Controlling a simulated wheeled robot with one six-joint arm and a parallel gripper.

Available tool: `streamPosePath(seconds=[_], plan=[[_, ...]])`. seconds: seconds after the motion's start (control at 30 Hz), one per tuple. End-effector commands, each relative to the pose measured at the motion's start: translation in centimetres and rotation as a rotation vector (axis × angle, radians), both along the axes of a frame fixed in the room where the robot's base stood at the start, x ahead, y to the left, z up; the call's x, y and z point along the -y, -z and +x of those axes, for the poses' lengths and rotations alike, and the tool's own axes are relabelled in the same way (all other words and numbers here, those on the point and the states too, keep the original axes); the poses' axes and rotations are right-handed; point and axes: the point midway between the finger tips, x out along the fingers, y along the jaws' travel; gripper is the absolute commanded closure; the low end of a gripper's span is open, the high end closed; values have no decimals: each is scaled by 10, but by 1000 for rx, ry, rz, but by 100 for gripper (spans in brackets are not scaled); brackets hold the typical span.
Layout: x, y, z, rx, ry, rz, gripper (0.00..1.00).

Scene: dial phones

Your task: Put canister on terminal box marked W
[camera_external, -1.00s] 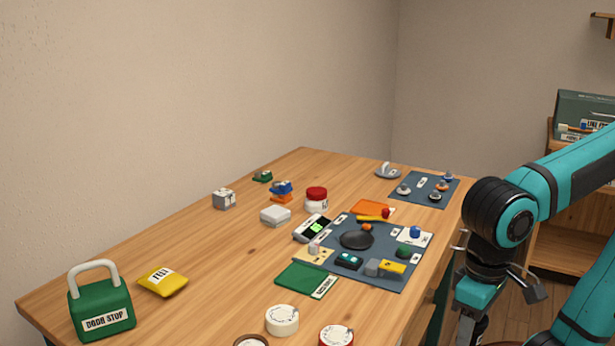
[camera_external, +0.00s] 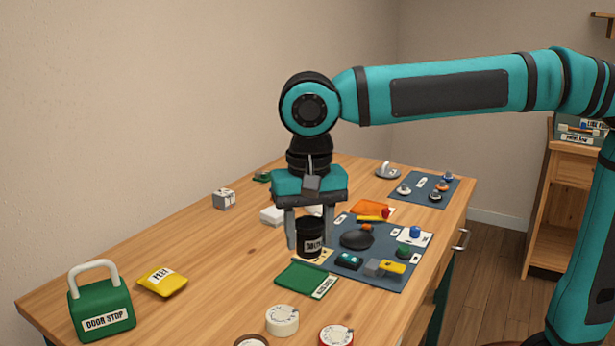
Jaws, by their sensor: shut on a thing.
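No W mark is legible, so I cannot tell which thing is the terminal box. A small grey box (camera_external: 223,199) stands to the left at the back. A low white box (camera_external: 271,215) is partly hidden by my gripper.
A dark blue mat (camera_external: 372,280) with several small parts lies right of the canister. A green card (camera_external: 300,279) is in front. A green door stop (camera_external: 100,308) and a yellow pouch (camera_external: 162,282) lie front left. Table around the grey box is clear.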

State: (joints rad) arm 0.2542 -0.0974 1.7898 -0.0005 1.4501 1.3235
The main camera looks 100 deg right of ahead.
Motion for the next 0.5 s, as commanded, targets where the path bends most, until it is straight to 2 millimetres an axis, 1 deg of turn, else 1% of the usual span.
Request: streamPosePath(seconds=[0.03, 0.17, 0.2, 0.37, 0.47, 0.5], plan=[[15, -3, 12, -1, 32, 0, 78], [52, -13, 39, 0, 112, 0, 78], [64, -15, 47, -1, 137, 0, 78], [113, -23, 75, 0, 236, 0, 78], [146, -26, 90, -1, 297, 1, 78], [160, -27, 95, -1, 323, 0, 78]])
